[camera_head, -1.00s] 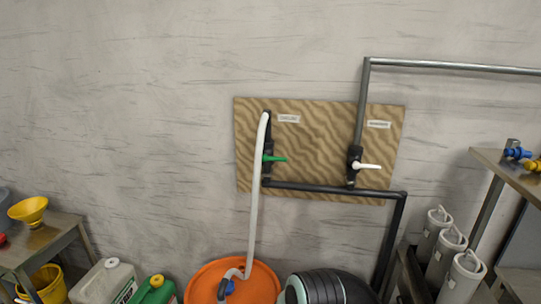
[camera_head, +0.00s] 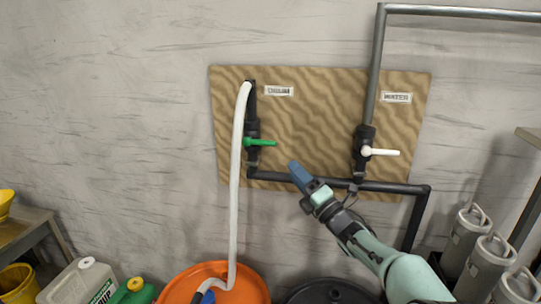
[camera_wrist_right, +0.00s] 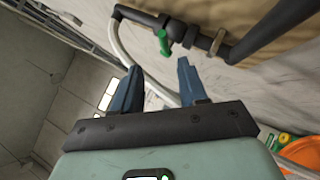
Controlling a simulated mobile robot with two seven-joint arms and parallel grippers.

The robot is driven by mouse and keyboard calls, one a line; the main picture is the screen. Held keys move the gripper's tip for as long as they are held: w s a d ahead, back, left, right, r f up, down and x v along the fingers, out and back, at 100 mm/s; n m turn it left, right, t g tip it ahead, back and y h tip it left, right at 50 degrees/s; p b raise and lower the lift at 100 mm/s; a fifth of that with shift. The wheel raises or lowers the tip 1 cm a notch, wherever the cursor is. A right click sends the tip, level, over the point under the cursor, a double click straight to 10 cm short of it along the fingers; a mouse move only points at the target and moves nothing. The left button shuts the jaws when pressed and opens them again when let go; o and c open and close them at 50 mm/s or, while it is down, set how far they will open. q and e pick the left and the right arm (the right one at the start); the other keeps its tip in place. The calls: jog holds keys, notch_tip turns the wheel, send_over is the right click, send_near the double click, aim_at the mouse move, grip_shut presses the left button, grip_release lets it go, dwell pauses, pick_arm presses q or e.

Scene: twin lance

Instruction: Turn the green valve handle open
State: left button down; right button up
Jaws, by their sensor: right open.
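The green valve handle (camera_head: 262,142) points horizontally to the right from a black valve (camera_head: 252,130) on the wood-grained board. It also shows in the right wrist view (camera_wrist_right: 163,42), beyond the fingertips. My right gripper (camera_head: 295,170) is open with nothing between its blue fingers. It is below and to the right of the green handle in the head view, apart from it. In the right wrist view its two fingers (camera_wrist_right: 158,66) are spread and point towards the pipework. My left gripper is not in view.
A white-handled valve (camera_head: 382,152) under a "WATER" label is to the right on the same board (camera_head: 310,120). A white hose (camera_head: 236,190) hangs just left of the green valve, down to an orange drum (camera_head: 190,290). A black pipe (camera_head: 325,183) runs below both valves.

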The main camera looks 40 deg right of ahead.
aim_at(266, 143)
jog(key=p+x, duration=0.5)
jog(key=x, duration=0.7)
jog(key=shift+w+a+p, duration=0.15)
jog(key=shift+w+p, duration=0.15)
jog(key=shift+p, duration=0.1)
jog(key=shift+w+r+p, duration=0.1)
jog(key=shift+w+p, duration=0.25)
jog(key=shift+w, duration=0.35)
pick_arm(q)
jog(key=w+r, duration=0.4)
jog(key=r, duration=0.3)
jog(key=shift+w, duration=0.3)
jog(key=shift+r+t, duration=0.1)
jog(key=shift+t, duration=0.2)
pick_arm(e)
jog(key=shift+s, duration=0.1)
grip_shut()
